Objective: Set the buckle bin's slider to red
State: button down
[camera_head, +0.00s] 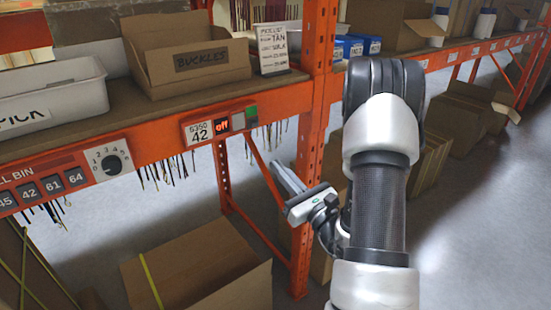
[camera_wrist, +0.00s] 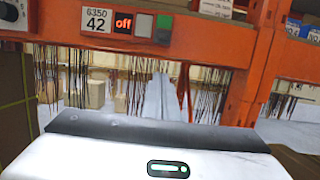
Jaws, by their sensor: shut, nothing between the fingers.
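The buckle bin (camera_head: 190,55) is an open cardboard box marked BUCKLES on the rack shelf. On the orange beam below it are a label reading 42 (camera_head: 199,132), a dark display (camera_head: 221,125) lit with "off" in red, and a small slider panel (camera_head: 245,118). In the wrist view the slider panel (camera_wrist: 153,25) shows a pale grey plate beside a green patch with a dark patch below it; the slider's exact setting is unclear. My gripper (camera_head: 276,166) is shut and empty, below and right of the panel, apart from it.
An orange upright (camera_head: 315,130) stands right of the panel, close to my gripper. A rotary dial (camera_head: 112,163) sits farther left on the beam. Dark strands (camera_wrist: 200,85) hang under the beam. A cardboard box (camera_head: 200,265) stands below.

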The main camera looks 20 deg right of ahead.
aim_at(253, 114)
jog(key=w+a+r+p, duration=0.2)
jog(key=w+r+p, duration=0.1)
jog(key=w+r, duration=0.3)
jog(key=shift+w, duration=0.9)
jog(key=shift+a, duration=0.1)
jog(key=shift+r+p, duration=0.75)
jog(key=shift+r, duration=1.25)
